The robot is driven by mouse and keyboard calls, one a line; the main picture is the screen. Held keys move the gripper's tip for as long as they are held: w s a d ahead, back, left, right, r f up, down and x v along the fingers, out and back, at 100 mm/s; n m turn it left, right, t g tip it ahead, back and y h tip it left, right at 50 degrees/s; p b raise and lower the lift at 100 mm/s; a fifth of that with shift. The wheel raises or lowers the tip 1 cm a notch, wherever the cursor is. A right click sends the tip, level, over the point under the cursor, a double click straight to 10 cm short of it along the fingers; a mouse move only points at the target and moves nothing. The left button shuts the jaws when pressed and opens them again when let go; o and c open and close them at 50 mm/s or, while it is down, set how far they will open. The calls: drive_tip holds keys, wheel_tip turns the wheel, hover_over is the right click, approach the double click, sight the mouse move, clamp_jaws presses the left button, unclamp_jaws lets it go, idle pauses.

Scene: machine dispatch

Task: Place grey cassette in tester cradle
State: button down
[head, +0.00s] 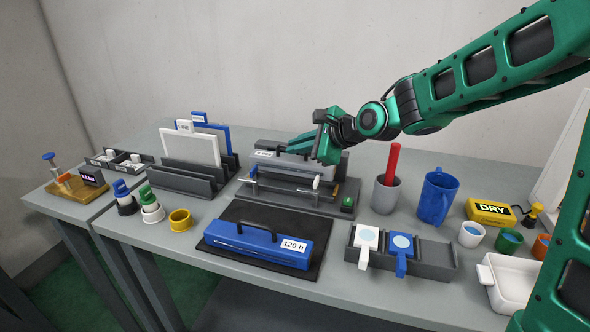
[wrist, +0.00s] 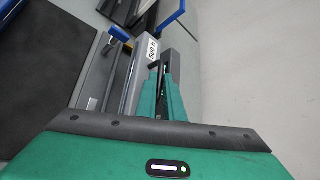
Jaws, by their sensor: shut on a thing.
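The grey cassette (head: 293,166) is a long light-grey block with a white label at its left end; it also shows in the wrist view (wrist: 134,80). It lies lengthwise at the back of the tester cradle (head: 345,189), a dark grey stand with a bar across its front and a green button. I cannot tell whether it rests fully in the cradle or is held just above. My gripper (head: 322,150) is above the cassette's right part, shut on it. The fingers also show in the wrist view (wrist: 163,97). The grip point is partly hidden by the fingers.
A blue cassette (head: 262,244) marked 120 h lies on a black mat (head: 240,211) in front. A rack (head: 181,179) with upright panels stands left. Right are a grey cup (head: 386,197) with a red stick, a blue mug (head: 436,197) and a yellow DRY box (head: 490,212).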

sight(301, 163)
drive_tip(key=f, duration=0.5)
drive_tip(key=shift+a+f, duration=0.2)
drive_tip(key=shift+f, duration=0.1)
drive_tip(key=c, duration=1.9)
unclamp_jaws()
drive_tip(key=shift+s, duration=0.1)
drive_tip(key=shift+o, duration=0.2)
drive_tip(key=shift+d, duration=0.1)
drive_tip(key=v, duration=1.2)
